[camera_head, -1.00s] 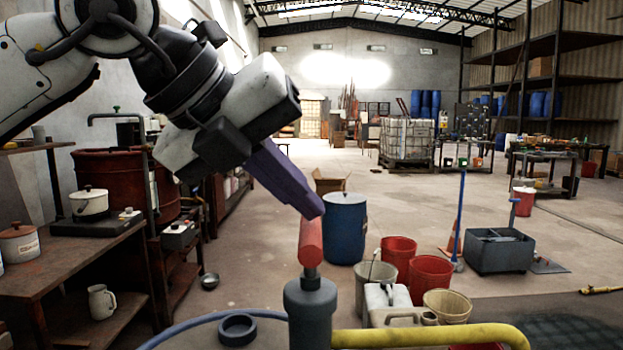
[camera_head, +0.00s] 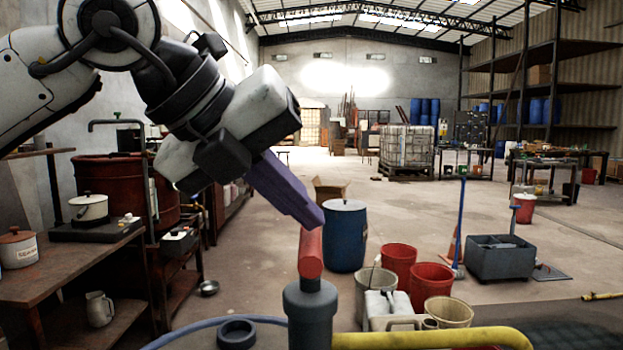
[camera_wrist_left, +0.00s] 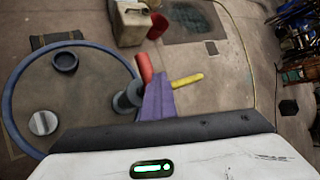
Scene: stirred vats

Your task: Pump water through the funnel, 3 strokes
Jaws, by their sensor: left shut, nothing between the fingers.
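The hand pump (camera_head: 311,305) is a dark grey body with a red handle (camera_head: 310,253) on top, standing on the round drum top (camera_head: 272,336). The yellow hose (camera_head: 430,339) leads right from the pump. My left gripper (camera_head: 315,218) has purple fingers, shut and empty, with the tips at the upper end of the red handle. I cannot tell whether they touch it. In the left wrist view the pump (camera_wrist_left: 128,98) and red handle (camera_wrist_left: 144,68) are beside the purple fingers (camera_wrist_left: 158,97). A dark ring (camera_head: 237,333) sits on the drum top. I cannot make out a funnel. My right gripper is not in view.
A blue drum (camera_head: 345,238), a grey bucket (camera_head: 374,285), red buckets (camera_head: 431,275) and a white canister (camera_head: 384,308) stand on the floor beyond the pump. A wooden bench (camera_head: 70,262) with pots is at left. Open floor lies further back.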

